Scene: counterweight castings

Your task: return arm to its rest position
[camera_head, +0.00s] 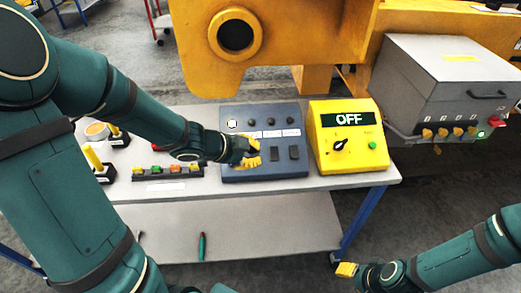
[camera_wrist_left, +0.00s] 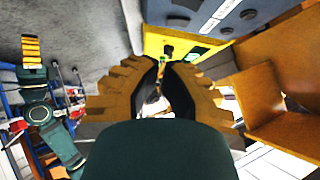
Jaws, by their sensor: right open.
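My left arm (camera_head: 155,118) reaches in from the left across the bench. Its gripper (camera_head: 248,152) is over the blue-grey control box (camera_head: 235,174), and I cannot tell whether it touches the box. In the left wrist view, its yellow toothed fingers (camera_wrist_left: 166,68) curve toward each other with dark inner faces. Their gap is hard to judge, and no held object shows. My right arm (camera_head: 450,262) comes in from the lower right. Its gripper (camera_head: 345,270) is open, low beyond the bench's front right corner, away from the panels.
A yellow box (camera_head: 318,163) reading OFF stands right of the control box. A button strip (camera_head: 167,172) and joysticks (camera_head: 97,158) lie left. A large orange machine (camera_head: 285,40) hangs behind; a grey cabinet (camera_head: 425,75) stands right. A screwdriver (camera_head: 202,246) lies on the lower shelf (camera_head: 270,225).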

